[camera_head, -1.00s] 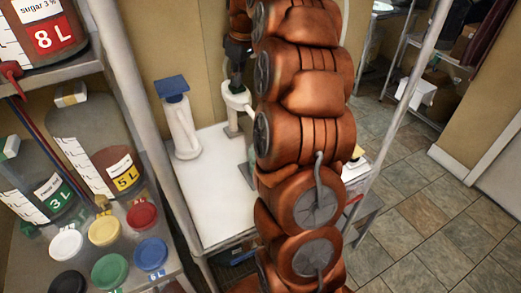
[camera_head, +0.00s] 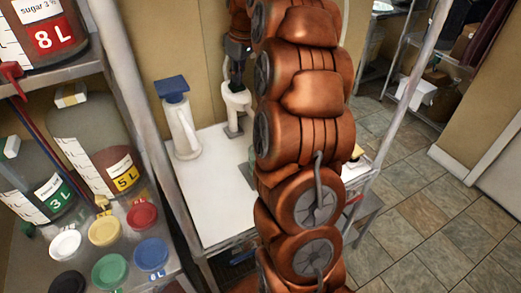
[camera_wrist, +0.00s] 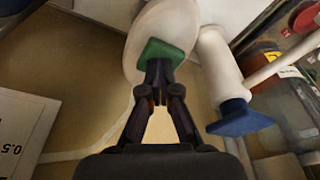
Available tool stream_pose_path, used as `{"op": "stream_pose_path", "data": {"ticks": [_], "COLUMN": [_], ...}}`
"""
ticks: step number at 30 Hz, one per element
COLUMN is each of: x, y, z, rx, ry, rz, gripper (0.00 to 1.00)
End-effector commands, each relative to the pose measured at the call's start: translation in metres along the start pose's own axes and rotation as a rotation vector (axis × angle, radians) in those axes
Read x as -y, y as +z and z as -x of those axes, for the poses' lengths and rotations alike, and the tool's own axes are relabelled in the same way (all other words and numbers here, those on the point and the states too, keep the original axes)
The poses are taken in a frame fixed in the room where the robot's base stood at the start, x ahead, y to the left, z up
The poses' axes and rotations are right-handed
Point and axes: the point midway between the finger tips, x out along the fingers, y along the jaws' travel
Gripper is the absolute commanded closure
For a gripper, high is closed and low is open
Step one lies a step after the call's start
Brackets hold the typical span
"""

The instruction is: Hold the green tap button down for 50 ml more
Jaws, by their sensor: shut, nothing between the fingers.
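The green tap button (camera_wrist: 166,49) is a square green cap on a rounded white tap body (camera_wrist: 150,25) in the wrist view. My gripper (camera_wrist: 159,68) is shut, with its fingertips together over the near part of the button. They look to be at its surface, but I cannot tell how far it is pressed. In the head view my gripper (camera_head: 236,76) is a dark shape pointing down just above a white tap part (camera_head: 237,100); the green button is not visible there. My orange arm hides much of the counter.
A white tap with a blue button (camera_head: 172,88) stands left of my gripper on the white counter (camera_head: 212,190). It also shows in the wrist view (camera_wrist: 240,118). A shelf at left holds large labelled bottles (camera_head: 105,150) and several coloured lids (camera_head: 104,230). Tiled floor is clear at right.

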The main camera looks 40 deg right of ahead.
Motion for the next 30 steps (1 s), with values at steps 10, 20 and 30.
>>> {"op": "stream_pose_path", "data": {"ticks": [10,20,30], "x": [-0.001,0.000,0.000], "y": [-0.008,-0.011,-0.011], "z": [0.039,0.054,0.054], "rx": [-0.002,0.000,0.000], "ry": [0.002,0.000,0.000], "rz": [0.000,0.000,0.000], "gripper": [1.00,1.00,1.00]}}
